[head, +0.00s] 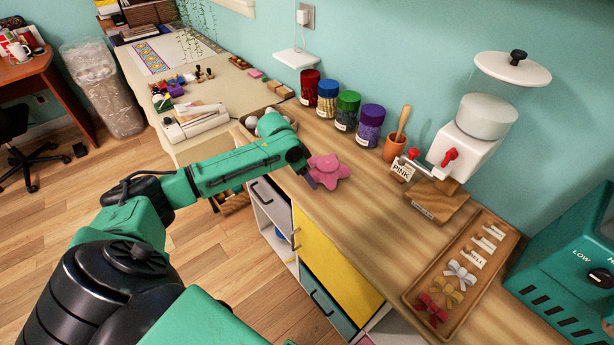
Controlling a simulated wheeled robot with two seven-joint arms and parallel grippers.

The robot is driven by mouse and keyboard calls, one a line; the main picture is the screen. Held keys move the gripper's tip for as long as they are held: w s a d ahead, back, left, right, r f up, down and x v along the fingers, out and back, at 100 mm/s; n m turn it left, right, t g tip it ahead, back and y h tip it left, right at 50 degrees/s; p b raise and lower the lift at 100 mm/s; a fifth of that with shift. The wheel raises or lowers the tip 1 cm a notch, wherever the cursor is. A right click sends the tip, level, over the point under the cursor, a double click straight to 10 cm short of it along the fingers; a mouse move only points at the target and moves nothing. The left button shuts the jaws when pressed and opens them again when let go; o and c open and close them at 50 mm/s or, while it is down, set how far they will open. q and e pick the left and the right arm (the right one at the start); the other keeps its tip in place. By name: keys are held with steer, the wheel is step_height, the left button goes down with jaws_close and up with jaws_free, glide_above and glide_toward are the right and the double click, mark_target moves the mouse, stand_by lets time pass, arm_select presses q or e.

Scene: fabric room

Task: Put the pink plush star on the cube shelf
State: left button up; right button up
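The pink plush star (329,170) is at the left part of the wooden counter top, right at the tip of my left gripper (309,172). The gripper's dark fingers touch or overlap the star's left side. I cannot tell whether they are closed on it, or whether the star rests on the wood or hangs just above it. The cube shelf (338,268), with yellow, teal and white fronts, stands under the counter top; some of its left cubes are open. My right gripper is not in view.
Several lidded jars (328,98) and an orange pot (394,148) line the wall. A dispenser (468,140), a wooden tray of bows (470,265) and a teal machine (575,262) stand to the right. A bowl (246,122) is partly behind my arm. The counter's middle is clear.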

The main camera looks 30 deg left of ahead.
arm_select(q)
steer(key=v, duration=1.2)
steer(key=shift+r, duration=0.1)
